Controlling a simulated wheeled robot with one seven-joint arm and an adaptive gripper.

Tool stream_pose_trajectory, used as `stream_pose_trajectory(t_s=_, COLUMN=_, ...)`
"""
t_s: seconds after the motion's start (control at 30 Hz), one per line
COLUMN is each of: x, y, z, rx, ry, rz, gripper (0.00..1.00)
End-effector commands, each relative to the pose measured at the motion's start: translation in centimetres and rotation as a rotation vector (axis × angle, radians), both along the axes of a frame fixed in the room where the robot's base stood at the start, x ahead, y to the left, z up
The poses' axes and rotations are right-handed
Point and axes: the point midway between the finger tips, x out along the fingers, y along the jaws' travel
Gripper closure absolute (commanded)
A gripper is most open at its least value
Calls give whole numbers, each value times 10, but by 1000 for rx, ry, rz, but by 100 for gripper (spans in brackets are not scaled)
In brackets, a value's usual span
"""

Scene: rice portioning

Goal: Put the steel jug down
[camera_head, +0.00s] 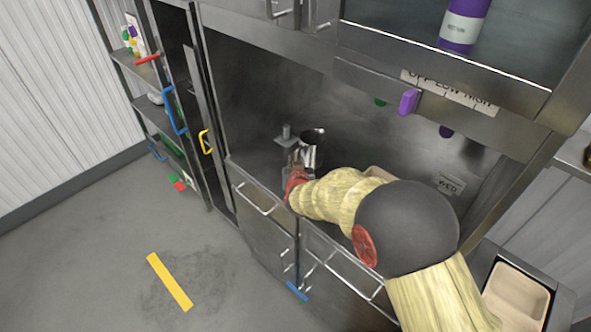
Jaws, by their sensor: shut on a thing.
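The steel jug (311,147) is a shiny metal vessel with a dark open mouth, roughly upright over the steel counter in the alcove. My gripper (301,166) is at the near side of the jug, shut on it, at the end of my cream-sleeved arm. The fingers are small and partly hidden, and I cannot tell whether the jug's base touches the counter.
A small steel fixture (286,138) stands left of the jug. A tan container (379,173) is partly hidden behind my arm. Drawers with bar handles (256,199) lie below the counter edge. A purple bottle (464,24) stands on the upper shelf. A tan tray (517,294) is at lower right.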

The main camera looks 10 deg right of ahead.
Motion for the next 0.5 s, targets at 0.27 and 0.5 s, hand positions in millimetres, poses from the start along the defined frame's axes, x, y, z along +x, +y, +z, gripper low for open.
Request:
stream_pose_trajectory(t_s=0.27, x=4, y=1, z=-35, rx=0, ry=1, rz=0, gripper=100)
stream_pose_trajectory(t_s=0.5, x=4, y=1, z=-35, rx=0, ry=0, rz=0, gripper=100)
